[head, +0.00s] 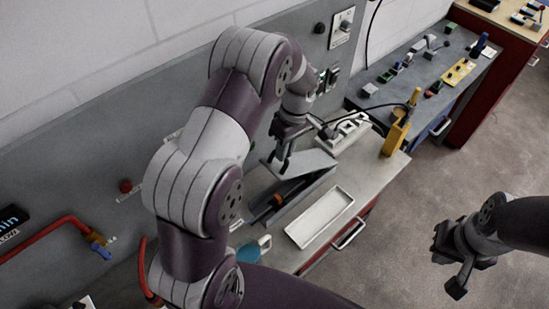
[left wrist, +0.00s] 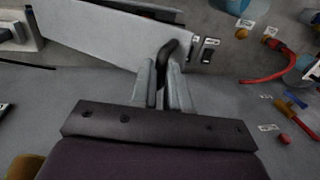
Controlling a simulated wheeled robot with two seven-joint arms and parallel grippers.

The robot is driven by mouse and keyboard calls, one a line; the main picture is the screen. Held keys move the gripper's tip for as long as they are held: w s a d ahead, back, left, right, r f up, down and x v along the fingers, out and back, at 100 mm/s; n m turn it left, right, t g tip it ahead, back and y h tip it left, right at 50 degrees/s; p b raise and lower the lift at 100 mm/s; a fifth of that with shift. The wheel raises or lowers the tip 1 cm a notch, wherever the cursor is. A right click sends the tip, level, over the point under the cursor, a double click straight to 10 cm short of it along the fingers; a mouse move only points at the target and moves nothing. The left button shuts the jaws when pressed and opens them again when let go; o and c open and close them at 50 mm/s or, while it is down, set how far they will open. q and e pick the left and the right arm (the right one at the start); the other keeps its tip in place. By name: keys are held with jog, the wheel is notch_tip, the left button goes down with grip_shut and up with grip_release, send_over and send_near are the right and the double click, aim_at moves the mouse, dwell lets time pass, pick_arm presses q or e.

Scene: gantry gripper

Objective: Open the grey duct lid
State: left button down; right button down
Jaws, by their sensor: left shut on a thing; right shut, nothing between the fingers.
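The grey duct lid (head: 306,161) is a flat light panel at the back of the bench, tilted up over a dark open duct (head: 296,188). An orange piece (head: 277,199) shows in the duct. My left gripper (head: 284,163) is at the lid. In the left wrist view, my left gripper (left wrist: 161,85) is shut on a dark curved handle (left wrist: 167,50) at the edge of the lid (left wrist: 95,30). My right gripper (head: 456,272) is shut and empty, out over the floor at the right, away from the bench.
A white tray (head: 320,217) lies in front of the duct. A yellow tool (head: 397,130) stands at the bench's right end, and a white power strip (head: 347,134) lies behind. A blue cup (head: 249,252) and red pipe (head: 45,231) are left. The floor at right is clear.

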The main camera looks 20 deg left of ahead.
pick_arm(q)
jog(key=shift+w+d+r, duration=0.15)
jog(key=shift+w+d, duration=0.15)
jog(key=shift+w, duration=0.25)
jog(key=c, duration=1.2)
grip_release()
jog(key=shift+o, duration=0.4)
jog(key=shift+w+d+f, duration=0.15)
jog(key=shift+w, duration=0.25)
jog(key=shift+w+d+f, duration=0.15)
jog(key=shift+w, duration=0.2)
jog(key=shift+s+a+r, duration=0.15)
jog(key=shift+s+a, duration=0.05)
jog(key=shift+s, duration=0.25)
jog(key=shift+w+d, duration=0.1)
jog(key=shift+w, duration=0.15)
pick_arm(e)
jog(key=shift+w+d+f, duration=0.15)
jog(key=shift+w+d, duration=0.15)
jog(key=shift+w, duration=0.3)
pick_arm(q)
jog(key=shift+s, duration=0.2)
pick_arm(e)
jog(key=shift+s+a, duration=0.1)
jog(key=shift+s, duration=0.05)
pick_arm(q)
jog(key=shift+w, duration=0.1)
